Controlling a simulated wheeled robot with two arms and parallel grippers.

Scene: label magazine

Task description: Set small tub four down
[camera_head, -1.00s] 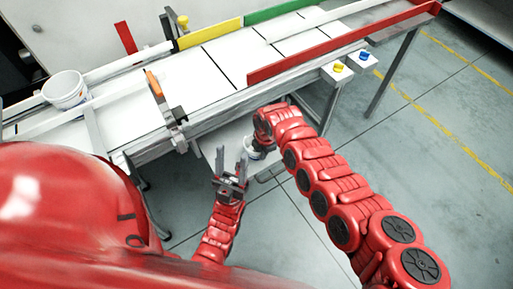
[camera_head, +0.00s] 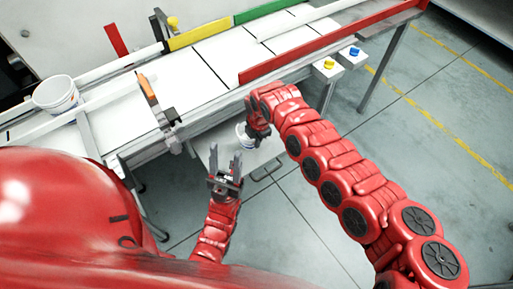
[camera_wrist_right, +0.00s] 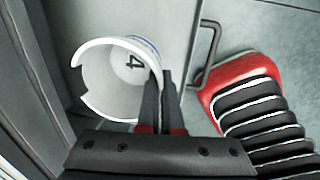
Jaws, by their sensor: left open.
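Small tub four (camera_wrist_right: 112,75) is white, with a "4" on its inside bottom, and its open mouth faces the right wrist camera. In the head view the tub (camera_head: 243,137) is partly hidden by my right gripper (camera_head: 258,130). In the right wrist view my right gripper (camera_wrist_right: 160,85) has its two fingers close together on the tub's wall. The tub is over a pale low surface (camera_head: 231,162); I cannot tell whether it touches it. My left gripper (camera_head: 225,153) is open and empty, just in front of that surface.
A larger white tub (camera_head: 57,97) stands at the left on the white bench (camera_head: 200,75). The bench has yellow, green and red rails. Yellow and blue buttons (camera_head: 341,60) sit at its front edge. A dark handle (camera_wrist_right: 212,45) is beside the low surface.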

